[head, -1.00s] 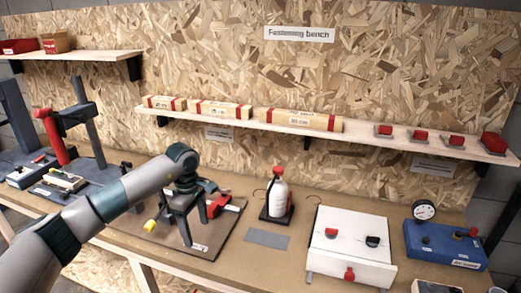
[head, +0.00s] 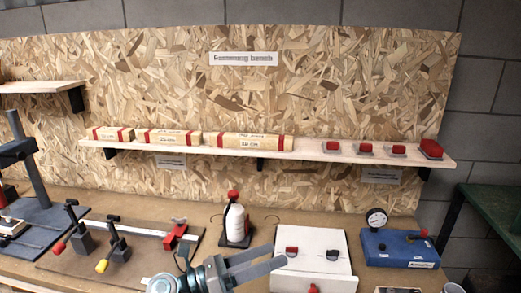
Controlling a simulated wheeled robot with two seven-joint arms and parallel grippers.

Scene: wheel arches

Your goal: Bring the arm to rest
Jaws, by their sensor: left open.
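My left gripper (head: 278,256) is at the bottom middle of the head view, with its two grey fingers pointing right. It is open, with a gap between the fingers and nothing seen in it. Its fingertips overlap the left edge of the white box (head: 318,255) in the picture; I cannot tell whether they touch it. The rest of my left arm is mostly below the frame. My right gripper is not in view.
A clamp board (head: 140,262) lies left of my gripper. A white bottle with a red cap (head: 236,222) stands behind it. A blue gauge box (head: 400,248) is to the right. A shelf (head: 300,153) with wooden blocks and red buttons runs above the bench.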

